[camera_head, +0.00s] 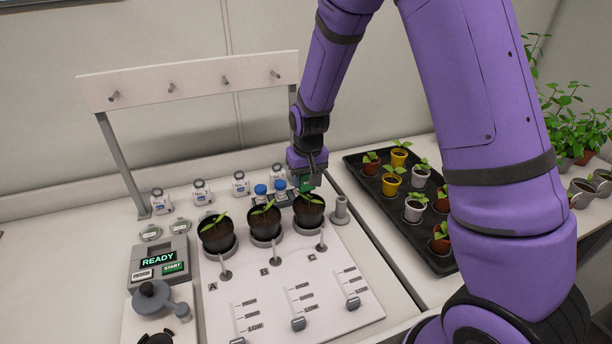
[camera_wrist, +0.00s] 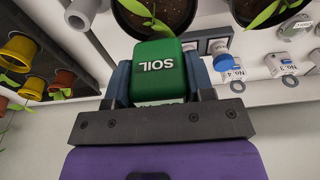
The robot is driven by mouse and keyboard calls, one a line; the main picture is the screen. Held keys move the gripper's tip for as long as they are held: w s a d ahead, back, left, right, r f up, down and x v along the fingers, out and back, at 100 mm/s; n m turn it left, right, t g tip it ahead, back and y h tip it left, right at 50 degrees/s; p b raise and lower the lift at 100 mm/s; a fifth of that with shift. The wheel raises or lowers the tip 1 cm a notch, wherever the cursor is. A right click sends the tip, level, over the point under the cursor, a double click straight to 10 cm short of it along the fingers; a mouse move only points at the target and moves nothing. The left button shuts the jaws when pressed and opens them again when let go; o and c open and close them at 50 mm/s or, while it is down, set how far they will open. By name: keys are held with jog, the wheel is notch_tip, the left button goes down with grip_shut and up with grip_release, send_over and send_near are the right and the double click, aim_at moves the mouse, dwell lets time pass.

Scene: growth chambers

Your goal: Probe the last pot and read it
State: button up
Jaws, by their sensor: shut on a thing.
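My gripper (camera_head: 307,183) is shut on a green probe (camera_wrist: 158,72) marked SOIL; it also shows in the wrist view (camera_wrist: 160,88). In the head view the probe is at the back rim of pot C (camera_head: 309,213), the rightmost of three black pots with seedlings. The probe's tip is hidden, so I cannot tell whether it touches the soil. Pot B (camera_head: 264,223) and pot A (camera_head: 217,236) stand to the left. A meter (camera_head: 160,262) at the left displays READY beside a green START button. Sliders stand in front, pot C's slider (camera_head: 353,303) near LOW.
A grey cylindrical holder (camera_head: 340,211) stands right of pot C. White numbered bottles and blue-capped vials (camera_head: 261,190) are close behind the pots. A white rack with pegs (camera_head: 190,80) rises behind. A black tray (camera_head: 429,248) of small pots lies to the right.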

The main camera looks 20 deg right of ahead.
dwell(0.4)
jog(key=o, duration=1.1)
